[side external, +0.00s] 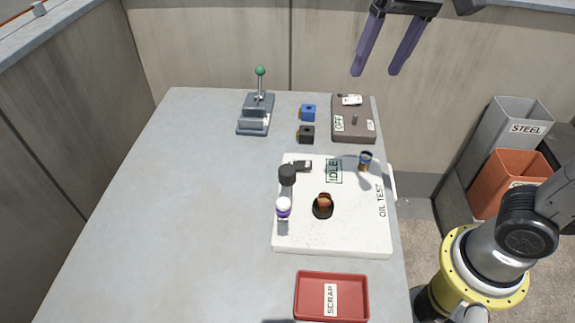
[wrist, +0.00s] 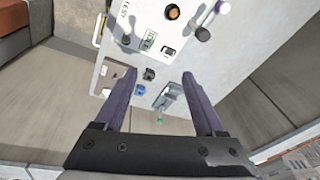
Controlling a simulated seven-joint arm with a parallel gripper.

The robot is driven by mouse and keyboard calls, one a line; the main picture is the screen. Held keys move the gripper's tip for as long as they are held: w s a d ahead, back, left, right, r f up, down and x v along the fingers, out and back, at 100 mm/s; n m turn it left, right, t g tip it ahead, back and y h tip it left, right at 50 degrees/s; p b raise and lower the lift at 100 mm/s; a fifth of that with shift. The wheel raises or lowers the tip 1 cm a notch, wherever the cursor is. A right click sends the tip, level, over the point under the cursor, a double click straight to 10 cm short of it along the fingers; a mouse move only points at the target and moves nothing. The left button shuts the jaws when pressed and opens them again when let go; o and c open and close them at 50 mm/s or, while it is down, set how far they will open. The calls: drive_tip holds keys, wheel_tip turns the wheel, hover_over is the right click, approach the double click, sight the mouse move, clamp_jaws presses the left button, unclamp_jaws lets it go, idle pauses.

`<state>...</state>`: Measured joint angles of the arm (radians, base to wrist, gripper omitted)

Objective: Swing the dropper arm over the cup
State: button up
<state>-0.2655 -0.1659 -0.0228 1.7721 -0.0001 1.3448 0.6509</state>
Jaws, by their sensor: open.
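The dropper arm (side external: 285,190) is at the left side of the white OIL TEST board, with a black round cap at its far end and a white and purple bulb at its near end. It also shows in the wrist view (wrist: 212,20). The likely cup (side external: 323,206), brown-orange in a dark ring, is to the right of the arm, apart from it. It shows at the top of the wrist view (wrist: 172,12). My gripper (side external: 376,72) is open and empty, high beyond the board; its fingers also show in the wrist view (wrist: 160,74).
The board (side external: 350,235) reads IDLE. A small blue-and-tan container (side external: 365,161) stands on it. Behind are a green-knobbed lever (side external: 257,112), a blue block (side external: 308,112), a black block (side external: 306,134) and an OFF box (side external: 353,122). A red SCRAP tray (side external: 300,297) is in front. The table's left is clear.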

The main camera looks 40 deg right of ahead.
drive_tip(key=w+a+f+n+g, duration=0.1)
drive_tip(key=w+a+f+g, duration=0.15)
drive_tip(key=w+a, duration=0.5)
drive_tip(key=n, duration=0.1)
approach(288, 169)
drive_tip(key=shift+h, duration=0.3)
drive_tip(key=f, duration=0.9)
drive_tip(key=shift+a+f, duration=0.3)
clamp_jaws()
drive_tip(key=shift+r, duration=0.1)
